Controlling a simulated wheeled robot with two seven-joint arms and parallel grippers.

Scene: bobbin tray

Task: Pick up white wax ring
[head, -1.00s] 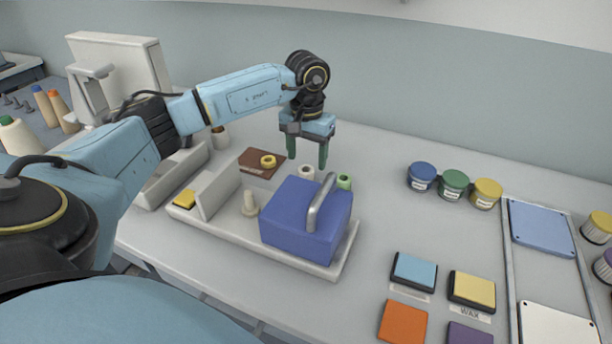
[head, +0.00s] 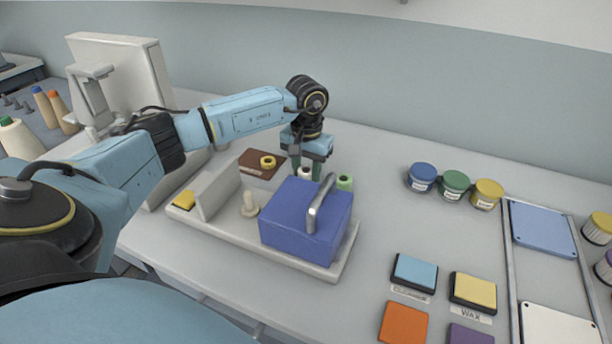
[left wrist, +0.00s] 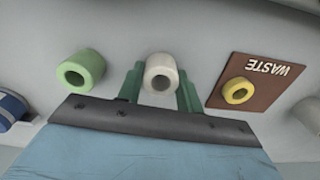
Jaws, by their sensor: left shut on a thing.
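The white wax ring (left wrist: 161,74) is a short, thick ring between the two green fingers of my left gripper (left wrist: 161,88) in the left wrist view. In the head view the ring (head: 305,172) shows behind the blue box, partly covered by the fingers. My left gripper (head: 306,168) points down and is shut on the ring. In the head view the ring's foot is hidden, so I cannot tell whether it touches the surface. My right gripper is not in view.
A green ring (left wrist: 80,71) stands beside the white one. A yellow ring (left wrist: 237,91) lies on the brown WASTE mat (left wrist: 267,84). The blue box (head: 292,226) with a grey handle sits close in front on the pale tray (head: 215,231).

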